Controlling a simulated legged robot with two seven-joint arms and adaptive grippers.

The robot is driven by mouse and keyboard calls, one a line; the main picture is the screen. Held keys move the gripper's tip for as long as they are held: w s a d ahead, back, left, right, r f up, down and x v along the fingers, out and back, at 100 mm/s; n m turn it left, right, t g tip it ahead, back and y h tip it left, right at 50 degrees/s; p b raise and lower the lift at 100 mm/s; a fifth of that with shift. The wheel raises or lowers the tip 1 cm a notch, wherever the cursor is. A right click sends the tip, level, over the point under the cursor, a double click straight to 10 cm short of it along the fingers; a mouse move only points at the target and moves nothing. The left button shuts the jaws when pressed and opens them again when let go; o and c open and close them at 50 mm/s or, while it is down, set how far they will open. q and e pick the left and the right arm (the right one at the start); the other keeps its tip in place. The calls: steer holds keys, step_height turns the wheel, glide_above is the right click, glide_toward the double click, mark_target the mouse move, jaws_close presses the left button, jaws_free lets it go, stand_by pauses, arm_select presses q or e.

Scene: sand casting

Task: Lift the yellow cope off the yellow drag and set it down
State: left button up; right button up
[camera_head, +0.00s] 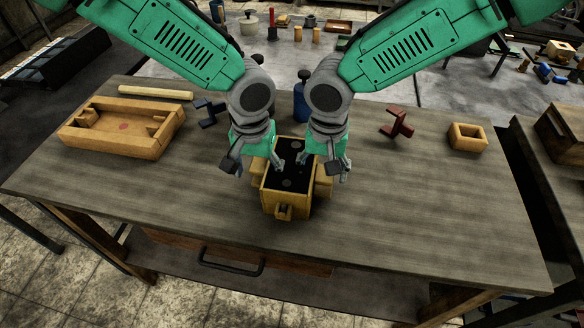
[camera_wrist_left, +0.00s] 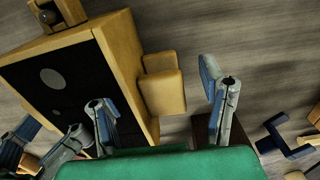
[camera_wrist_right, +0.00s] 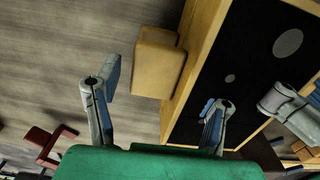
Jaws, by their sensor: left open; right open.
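The yellow cope (camera_head: 272,200) is a wooden frame filled with black sand, standing on the table in front of me. I cannot make out a clear seam to the yellow drag below it. Yellow side blocks stick out from its walls; the left one shows in the left wrist view (camera_wrist_left: 162,92), the right one in the right wrist view (camera_wrist_right: 158,68). My left gripper (camera_head: 254,165) is open at the left wall, one finger above the sand and one outside the block. My right gripper (camera_head: 322,166) is open likewise at the right wall. Neither grips anything.
On the wooden table (camera_head: 420,220) lie a larger yellow wooden tray (camera_head: 110,145) at left, a pale rod (camera_head: 155,92), a dark blue piece (camera_head: 207,112), a blue bottle (camera_head: 300,103), a red piece (camera_head: 397,123) and a small yellow frame (camera_head: 467,137). The front right is clear.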

arm_select(q)
steer(key=shift+a, duration=0.15)
arm_select(e)
steer(key=shift+a, duration=0.15)
arm_select(q)
steer(key=c, duration=0.3)
arm_select(e)
steer(key=shift+a, duration=0.1)
steer(key=c, duration=0.3)
arm_select(q)
steer(key=c, duration=0.8)
arm_select(e)
steer(key=c, duration=0.8)
arm_select(q)
jaws_close()
arm_select(e)
steer(key=shift+d, duration=0.25)
jaws_close()
arm_select(q)
steer(key=shift+d, duration=0.4)
arm_select(e)
steer(key=shift+d, duration=0.25)
arm_select(q)
steer(key=shift+w+r, duration=0.1)
arm_select(e)
steer(key=shift+w+r, duration=0.1)
